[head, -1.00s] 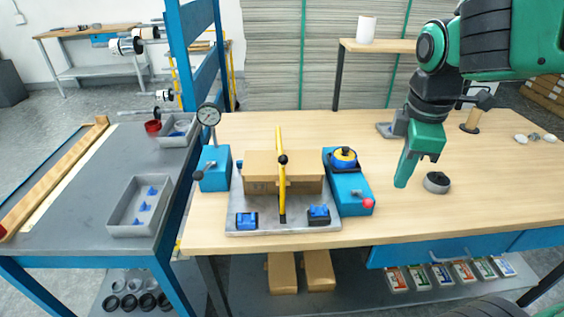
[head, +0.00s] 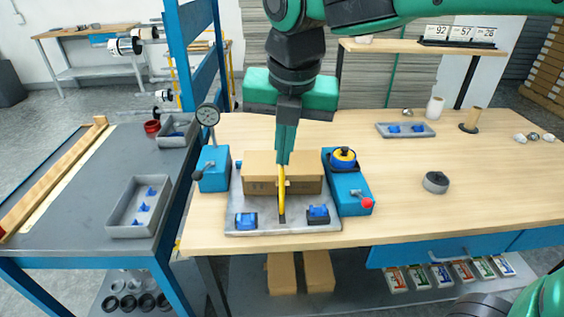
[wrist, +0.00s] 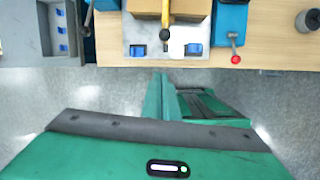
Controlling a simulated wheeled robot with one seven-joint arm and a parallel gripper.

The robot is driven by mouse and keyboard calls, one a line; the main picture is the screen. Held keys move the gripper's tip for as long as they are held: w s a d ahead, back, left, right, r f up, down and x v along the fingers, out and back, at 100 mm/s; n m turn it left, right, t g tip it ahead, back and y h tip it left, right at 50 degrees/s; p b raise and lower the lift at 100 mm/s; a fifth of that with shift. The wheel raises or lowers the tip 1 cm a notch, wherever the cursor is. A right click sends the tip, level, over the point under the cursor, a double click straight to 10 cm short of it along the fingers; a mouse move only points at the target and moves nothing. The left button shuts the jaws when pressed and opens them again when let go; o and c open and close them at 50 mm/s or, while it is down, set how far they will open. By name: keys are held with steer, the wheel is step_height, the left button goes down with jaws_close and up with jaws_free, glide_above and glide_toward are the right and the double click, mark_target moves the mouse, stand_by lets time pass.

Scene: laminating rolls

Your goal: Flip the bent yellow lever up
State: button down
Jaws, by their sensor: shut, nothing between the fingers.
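The bent yellow lever (head: 282,203) stands on a grey metal plate (head: 258,228), in front of a cardboard box (head: 258,172). In the wrist view the fingertips (wrist: 161,73) appear below the knob.
Blue blocks (head: 246,220) sit on the plate's front corners. A blue unit with a dial gauge (head: 208,115) stands left, and a blue unit with a red knob (head: 367,202) stands right. A dark round cup (head: 436,183) is farther right. The wooden bench (head: 410,220) is clear around it.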

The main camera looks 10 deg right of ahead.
steer(key=d+x, duration=0.1)
steer(key=x, duration=0.9)
steer(key=shift+w+r, duration=0.55)
steer(key=shift+w, duration=0.25)
steer(key=shift+w+r, duration=0.5)
steer(key=shift+w, duration=0.3)
steer(key=shift+a+r, duration=0.1)
